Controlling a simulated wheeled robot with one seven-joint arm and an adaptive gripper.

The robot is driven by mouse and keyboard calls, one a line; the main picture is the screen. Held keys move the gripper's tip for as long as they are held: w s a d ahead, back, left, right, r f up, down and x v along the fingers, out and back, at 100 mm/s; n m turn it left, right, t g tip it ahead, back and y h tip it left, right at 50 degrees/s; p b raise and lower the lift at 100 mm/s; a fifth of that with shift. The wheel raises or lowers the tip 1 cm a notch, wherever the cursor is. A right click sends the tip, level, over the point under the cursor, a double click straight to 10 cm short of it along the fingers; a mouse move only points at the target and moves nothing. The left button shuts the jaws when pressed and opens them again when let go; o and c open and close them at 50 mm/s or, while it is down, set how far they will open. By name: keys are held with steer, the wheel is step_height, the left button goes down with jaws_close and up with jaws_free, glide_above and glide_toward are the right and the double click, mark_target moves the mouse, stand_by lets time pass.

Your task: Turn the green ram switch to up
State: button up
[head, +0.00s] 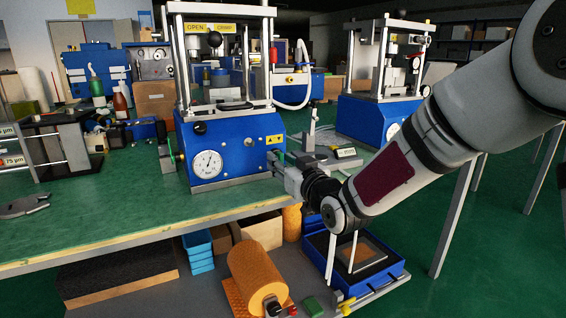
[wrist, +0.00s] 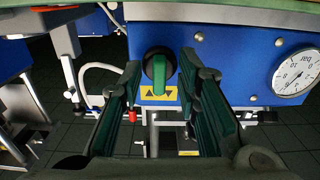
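The green ram switch (wrist: 159,72) shows in the wrist view on the blue press front. It is a green bar on a dark round base, lying roughly vertical in the picture, its lower end over a yellow arrow label (wrist: 159,93). My gripper (wrist: 161,66) is open, with one dark green-padded finger on each side of the switch. Gaps show between the bar and both fingers. In the head view my gripper (head: 281,165) is at the right of the press front (head: 235,160), just below the yellow label (head: 274,139); the switch is mostly hidden there.
A pressure gauge (head: 207,164) is left of the switch on the press; it appears upside down in the wrist view (wrist: 297,73). A small stand (head: 318,150) is right of the press. The green bench top (head: 110,210) is clear in front.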

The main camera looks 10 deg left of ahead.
steer(key=shift+s+d, duration=0.1)
steer(key=v, duration=1.1)
steer(key=shift+s+d, duration=0.2)
steer(key=shift+s, duration=0.1)
